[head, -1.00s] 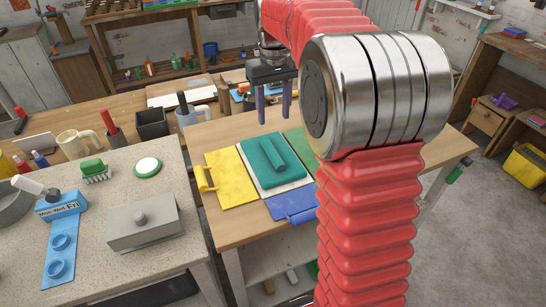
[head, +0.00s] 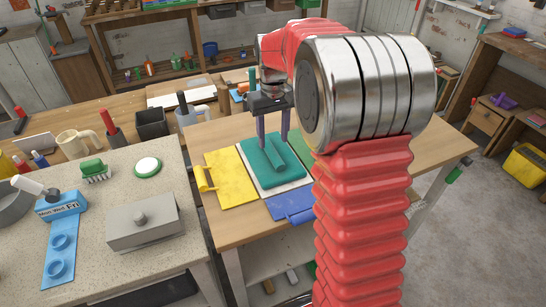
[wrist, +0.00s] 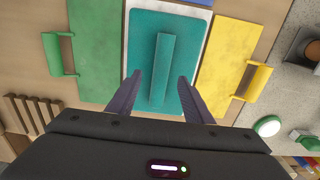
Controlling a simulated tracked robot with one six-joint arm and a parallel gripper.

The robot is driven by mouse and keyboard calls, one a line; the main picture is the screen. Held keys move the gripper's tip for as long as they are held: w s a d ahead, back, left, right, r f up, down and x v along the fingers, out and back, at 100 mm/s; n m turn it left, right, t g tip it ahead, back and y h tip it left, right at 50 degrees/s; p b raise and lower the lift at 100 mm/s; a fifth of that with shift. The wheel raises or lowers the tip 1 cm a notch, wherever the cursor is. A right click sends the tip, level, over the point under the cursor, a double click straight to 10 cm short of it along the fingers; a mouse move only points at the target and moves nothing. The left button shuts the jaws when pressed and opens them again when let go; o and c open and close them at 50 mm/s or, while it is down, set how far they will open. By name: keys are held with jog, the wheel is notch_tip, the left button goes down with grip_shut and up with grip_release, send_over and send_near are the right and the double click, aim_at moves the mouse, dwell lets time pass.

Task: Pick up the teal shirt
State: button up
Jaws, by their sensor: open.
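The teal shirt (head: 262,172) lies flat on a white board (head: 290,184) on the wooden table, with a raised teal roll along its middle. In the wrist view the shirt (wrist: 190,60) and its roll (wrist: 162,60) run lengthwise between the fingers. My gripper (head: 273,142) is open, pointing down above the shirt's far part in the head view. In the wrist view my gripper (wrist: 160,77) has one finger on each side of the roll, apart from it. The height left between fingertips and cloth is hard to tell.
A green one (wrist: 95,50) lies on the other side.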

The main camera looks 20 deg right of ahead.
aim_at(271, 149)
jog(key=shift+f, duration=0.1)
jog(key=shift+w+a+f, duration=0.1)
jog(key=shift+w+f, duration=0.1)
jog(key=shift+f, duration=1.05)
jog(key=shift+w+a+f, duration=0.1)
jog(key=shift+w+f, duration=0.1)
jog(key=shift+f, duration=1.05)
jog(key=shift+c, duration=0.7)
grip_shut()
